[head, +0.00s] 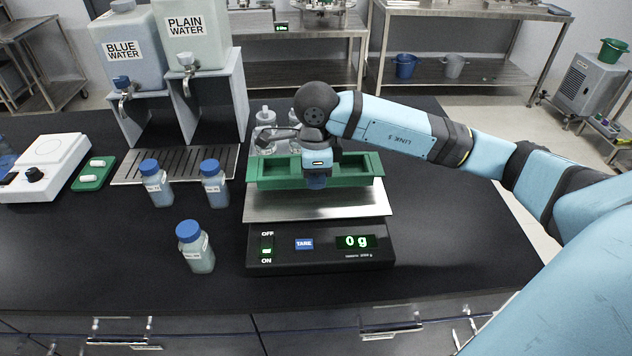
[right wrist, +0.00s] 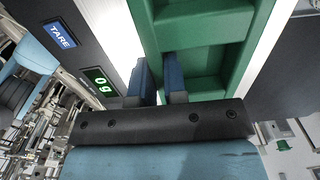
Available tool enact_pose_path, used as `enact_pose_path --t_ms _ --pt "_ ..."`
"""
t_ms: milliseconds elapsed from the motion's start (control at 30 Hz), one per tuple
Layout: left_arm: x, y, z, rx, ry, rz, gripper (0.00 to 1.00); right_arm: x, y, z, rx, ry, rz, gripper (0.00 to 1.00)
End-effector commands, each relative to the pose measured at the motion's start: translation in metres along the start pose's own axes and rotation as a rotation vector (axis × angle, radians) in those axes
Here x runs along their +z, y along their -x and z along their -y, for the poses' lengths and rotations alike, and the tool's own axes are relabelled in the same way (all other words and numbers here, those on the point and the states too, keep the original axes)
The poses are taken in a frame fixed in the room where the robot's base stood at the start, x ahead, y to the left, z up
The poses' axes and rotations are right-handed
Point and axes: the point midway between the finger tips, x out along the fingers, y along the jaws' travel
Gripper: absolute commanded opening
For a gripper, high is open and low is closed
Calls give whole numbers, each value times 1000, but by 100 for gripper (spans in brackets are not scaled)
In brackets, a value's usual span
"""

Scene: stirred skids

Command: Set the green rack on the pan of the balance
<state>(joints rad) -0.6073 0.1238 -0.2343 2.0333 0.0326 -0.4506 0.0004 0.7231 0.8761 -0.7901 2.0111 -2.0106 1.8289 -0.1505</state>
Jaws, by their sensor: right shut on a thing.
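The green rack (head: 353,174) is a long open tray with compartments, over the silver pan (head: 318,206) of the balance (head: 290,258). The balance display reads 0 g. My right gripper (head: 317,180) is above the rack's middle, shut on its near wall. In the right wrist view the two blue fingers (right wrist: 160,84) straddle the wall of the green rack (right wrist: 212,28), and the pan (right wrist: 122,30) shows beside it. I cannot tell whether the rack touches the pan. My left gripper is not in view.
Three blue-capped bottles (head: 196,248) stand left of the balance. Clear bottles (head: 264,130) stand behind the rack. Two water tanks (head: 190,40) on a stand, a stirrer (head: 45,160) and a small green tray (head: 94,174) are further left. The counter right of the balance is clear.

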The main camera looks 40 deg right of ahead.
Motion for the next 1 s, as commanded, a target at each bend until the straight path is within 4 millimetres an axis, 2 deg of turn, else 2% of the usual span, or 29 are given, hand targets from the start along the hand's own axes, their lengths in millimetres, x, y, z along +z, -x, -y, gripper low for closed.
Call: enact_pose_path --t_ms 100,500,533,600,633,867,1000 --pt "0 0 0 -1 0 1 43 0 -17 -1 2 1 -1 0" --pt "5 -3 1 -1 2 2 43 0 -25 0 -1 1 0 0" --pt "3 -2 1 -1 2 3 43 0 -23 0 0 1 0 19" --pt "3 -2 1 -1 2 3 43 0 -23 0 0 1 0 35" --pt "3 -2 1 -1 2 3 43 0 -23 0 0 1 0 38" --pt "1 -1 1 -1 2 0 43 0 -22 0 0 1 0 38" --pt "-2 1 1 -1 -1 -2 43 0 -15 0 -1 1 1 38"
